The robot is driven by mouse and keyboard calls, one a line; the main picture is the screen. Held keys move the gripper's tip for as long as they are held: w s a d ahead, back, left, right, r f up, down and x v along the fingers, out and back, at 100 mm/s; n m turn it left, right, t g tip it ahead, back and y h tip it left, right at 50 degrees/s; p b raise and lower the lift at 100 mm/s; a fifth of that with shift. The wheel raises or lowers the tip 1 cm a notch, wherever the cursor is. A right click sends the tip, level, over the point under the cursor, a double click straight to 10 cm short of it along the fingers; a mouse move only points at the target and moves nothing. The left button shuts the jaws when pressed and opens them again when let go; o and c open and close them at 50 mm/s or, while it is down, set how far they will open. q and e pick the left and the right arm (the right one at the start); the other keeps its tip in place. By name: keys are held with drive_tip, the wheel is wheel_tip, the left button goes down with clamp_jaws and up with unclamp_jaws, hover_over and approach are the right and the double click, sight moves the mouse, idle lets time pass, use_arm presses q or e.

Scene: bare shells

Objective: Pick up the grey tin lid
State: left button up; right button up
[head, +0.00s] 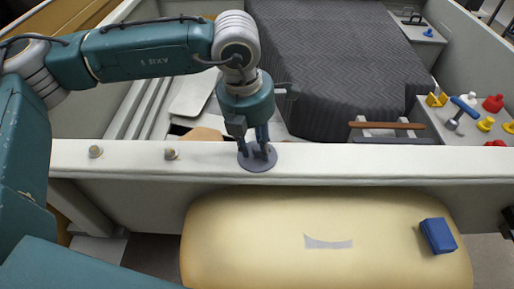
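The grey tin lid (257,164) is a flat dark grey disc. It lies on the white ledge that runs across the head view, just left of the middle. My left gripper (257,151) points down onto it from above, with its fingertips over the disc. The fingers hide part of the lid, and I cannot tell whether they are closed on it or only touch it. My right gripper does not show.
Two small knobs (171,154) sit on the ledge to the left. A cream cushion-like block (325,240) lies in front, with a blue box (437,236) on its right. A dark ribbed cover (335,65) lies behind. Red and yellow parts stand at right. The ledge right of the lid is clear.

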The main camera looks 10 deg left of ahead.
use_arm(q)
drive_tip(key=c, duration=0.7)
